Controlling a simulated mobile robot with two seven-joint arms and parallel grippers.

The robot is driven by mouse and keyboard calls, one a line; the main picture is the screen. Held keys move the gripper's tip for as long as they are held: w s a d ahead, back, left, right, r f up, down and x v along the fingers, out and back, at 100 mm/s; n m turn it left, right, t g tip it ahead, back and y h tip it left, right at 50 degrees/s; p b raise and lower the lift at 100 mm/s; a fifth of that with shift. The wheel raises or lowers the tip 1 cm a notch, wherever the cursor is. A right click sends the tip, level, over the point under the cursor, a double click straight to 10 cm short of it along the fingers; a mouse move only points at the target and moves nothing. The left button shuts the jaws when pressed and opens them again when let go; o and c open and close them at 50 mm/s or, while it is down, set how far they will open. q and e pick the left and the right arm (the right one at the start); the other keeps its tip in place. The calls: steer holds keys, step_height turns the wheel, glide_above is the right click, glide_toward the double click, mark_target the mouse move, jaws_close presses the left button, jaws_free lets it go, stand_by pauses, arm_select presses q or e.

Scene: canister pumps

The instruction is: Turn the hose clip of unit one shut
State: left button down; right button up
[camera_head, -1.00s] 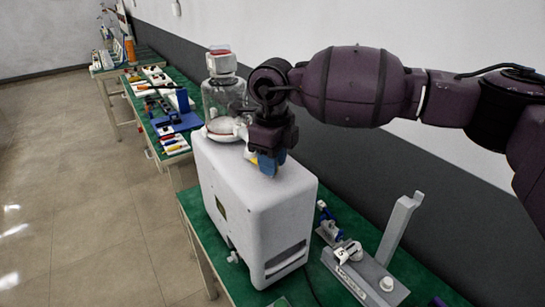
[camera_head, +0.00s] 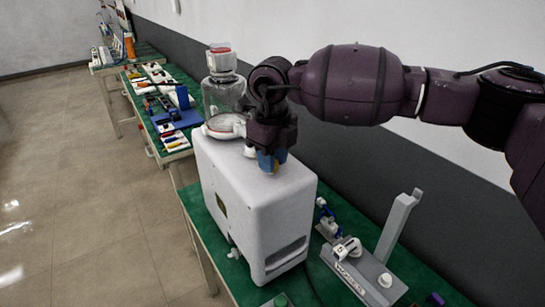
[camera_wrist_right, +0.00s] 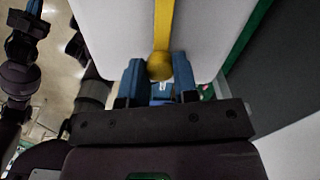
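Unit one seems to be the large white box (camera_head: 250,205) on the near bench. A clear canister (camera_head: 222,95) with a white and red cap stands behind it. My right gripper (camera_head: 270,160) points down at the box's top, its blue fingers over the near part. In the right wrist view the two blue fingers (camera_wrist_right: 160,75) stand apart with a yellow round knob (camera_wrist_right: 160,65) between them. A yellow strip (camera_wrist_right: 163,25) runs up from the knob over the white surface. I cannot tell whether the fingers press the knob, nor which part is the hose clip.
A grey fixture (camera_head: 365,280) with an upright post stands right of the box, with small blue and white fittings (camera_head: 328,225) beside it. Farther benches hold tools and a blue stand (camera_head: 178,118). The wall runs close behind; open floor (camera_head: 90,220) lies left.

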steer(key=o, duration=0.5)
steer(key=shift+c, duration=0.2)
step_height(320, 180, up, 11)
steer(key=shift+b, duration=0.3)
steer(key=shift+f, duration=0.1)
